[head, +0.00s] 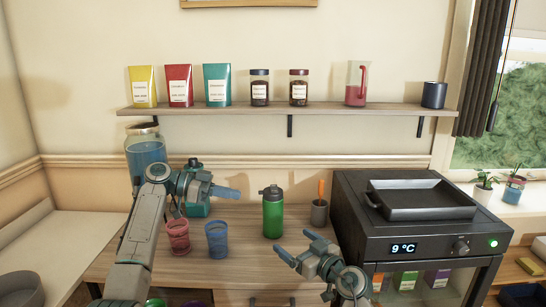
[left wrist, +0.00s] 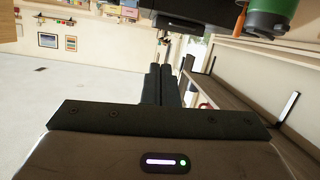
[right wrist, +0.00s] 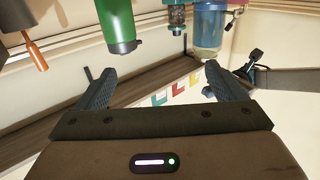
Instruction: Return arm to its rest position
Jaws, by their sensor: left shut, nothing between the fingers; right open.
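My left gripper (head: 226,192) is shut and empty. In the head view it is raised above the left part of the table, in front of the blue water dispenser and above the blue cup. Its two fingers lie together in the left wrist view (left wrist: 161,85). My right gripper (head: 294,247) is open and empty over the front right part of the table. Its fingers stand wide apart in the right wrist view (right wrist: 155,90). Neither gripper visibly touches an object.
The wooden table (head: 250,272) bears a red cup (head: 177,237), blue cup (head: 217,240), green bottle (head: 272,212), grey holder (head: 319,213) and water dispenser (head: 146,158). A black appliance (head: 420,245) with a tray (head: 420,200) stands right. A shelf (head: 350,110) holds packets and jars.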

